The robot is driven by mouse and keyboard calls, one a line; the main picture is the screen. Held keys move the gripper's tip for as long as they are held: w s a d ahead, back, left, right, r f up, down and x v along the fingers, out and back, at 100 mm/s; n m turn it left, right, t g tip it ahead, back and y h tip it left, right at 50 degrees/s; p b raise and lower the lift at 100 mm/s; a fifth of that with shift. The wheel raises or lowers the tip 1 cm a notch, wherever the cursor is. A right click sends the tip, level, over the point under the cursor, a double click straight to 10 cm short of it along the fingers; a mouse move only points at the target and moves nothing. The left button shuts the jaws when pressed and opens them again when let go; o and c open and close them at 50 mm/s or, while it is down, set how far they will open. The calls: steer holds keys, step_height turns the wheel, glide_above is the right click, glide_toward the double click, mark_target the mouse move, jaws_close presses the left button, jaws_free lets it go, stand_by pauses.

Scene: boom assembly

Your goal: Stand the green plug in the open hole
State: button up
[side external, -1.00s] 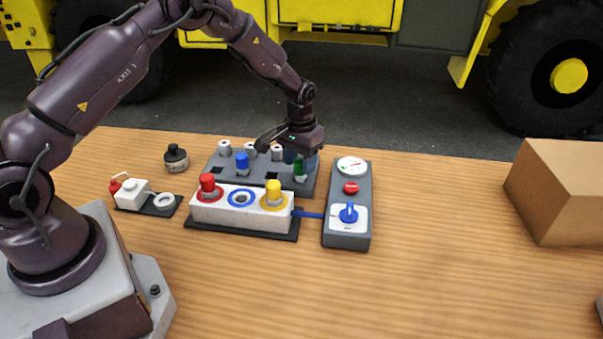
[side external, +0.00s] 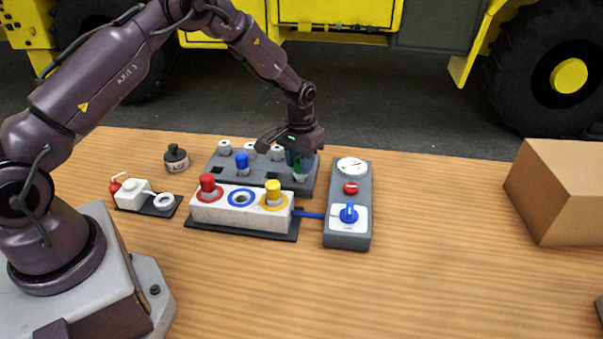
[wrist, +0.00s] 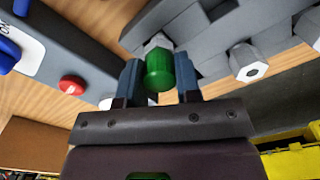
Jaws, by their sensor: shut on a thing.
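The green plug (wrist: 159,72) stands between the two fingers of my gripper (wrist: 160,82) in the wrist view, with its pale hex collar beyond it. My gripper (side external: 301,160) is shut on the plug at the right end of the grey rack (side external: 262,183). In the side view the fingers hide most of the green cap, and the pale collar shows below them at the rack top. I cannot tell whether it is clear of its seat. The open hole (side external: 241,199) has a blue ring and lies in the white block (side external: 258,215), between the red plug (side external: 208,183) and the yellow plug (side external: 273,191).
A blue plug (side external: 242,161) and several pale fittings stand in the rack. A grey panel (side external: 346,240) with gauge, red button and blue knob is close on the right. A black pot (side external: 176,157) and small white unit (side external: 133,193) sit left. A cardboard box (side external: 570,200) is far right.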

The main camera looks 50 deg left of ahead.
steer(key=shift+r, duration=3.1)
steer(key=shift+r, duration=0.15)
steer(key=r, duration=0.3)
steer(key=shift+s+a+r, duration=0.15)
steer(key=shift+s+a, duration=0.15)
steer(key=s+d+r, duration=0.2)
steer(key=s, duration=1.3)
steer(key=shift+s+a+f, duration=0.1)
steer(key=shift+f, duration=1.2)
steer(key=shift+s+a+f, duration=0.1)
steer(key=shift+f, duration=1.2)
steer(key=shift+f, duration=0.95)
